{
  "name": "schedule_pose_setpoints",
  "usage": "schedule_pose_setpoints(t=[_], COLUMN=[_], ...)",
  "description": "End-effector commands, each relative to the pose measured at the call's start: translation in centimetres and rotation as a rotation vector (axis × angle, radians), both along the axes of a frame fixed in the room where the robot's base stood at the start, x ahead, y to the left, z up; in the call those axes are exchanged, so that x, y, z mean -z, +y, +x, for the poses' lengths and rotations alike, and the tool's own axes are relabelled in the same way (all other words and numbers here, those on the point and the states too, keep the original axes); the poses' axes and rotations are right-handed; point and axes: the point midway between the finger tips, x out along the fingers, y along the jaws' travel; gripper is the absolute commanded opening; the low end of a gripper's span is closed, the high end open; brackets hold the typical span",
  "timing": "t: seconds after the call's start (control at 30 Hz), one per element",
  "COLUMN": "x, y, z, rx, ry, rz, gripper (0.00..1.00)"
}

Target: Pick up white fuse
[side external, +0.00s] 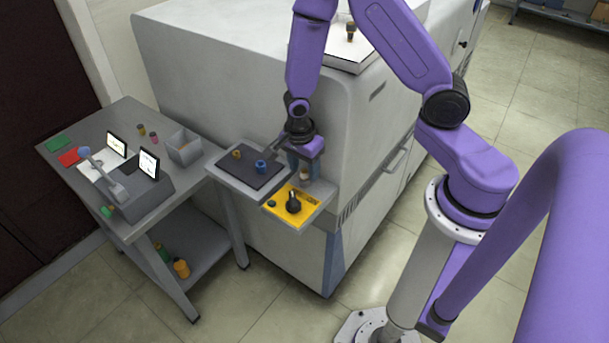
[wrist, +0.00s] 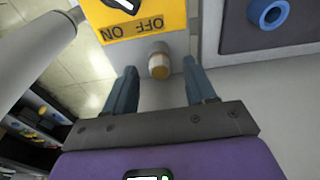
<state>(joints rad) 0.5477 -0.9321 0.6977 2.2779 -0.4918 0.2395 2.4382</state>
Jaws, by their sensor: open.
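The white fuse looks like a small pale cylinder with a tan or gold end. In the wrist view the fuse (wrist: 159,66) shows between my fingertips, with a gap on both sides. In the side external view the fuse (side external: 304,175) shows small and pale at the grey ledge, just below my fingers. My gripper (side external: 304,165) points down there; its blue-grey fingers are apart and also show in the wrist view (wrist: 161,75). I cannot tell how far down the fuse the fingertips reach.
A yellow ON/OFF switch panel (side external: 273,211) with a black knob (side external: 293,204) sits close by. A large grey machine (side external: 210,80) stands behind. A grey side table (side external: 65,157) is at left.

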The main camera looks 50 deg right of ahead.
Motion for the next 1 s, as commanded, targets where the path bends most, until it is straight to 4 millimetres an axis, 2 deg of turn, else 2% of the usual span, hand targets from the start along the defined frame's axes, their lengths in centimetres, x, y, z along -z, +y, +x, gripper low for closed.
schedule_pose_setpoints(t=[0.1,0.37,0.53,1.0], x=[0.59,0.66,0.65,0.24], y=[-0.06,-0.05,-0.05,-0.05], z=[-0.01,0.02,0.01,0.05], rx=[0.0,0.0,0.0,0.0], ry=[0.001,-0.001,0.0,-0.002], rz=[0.0,0.001,0.001,0.0], gripper=[0.55,0.55,0.0,0.0])
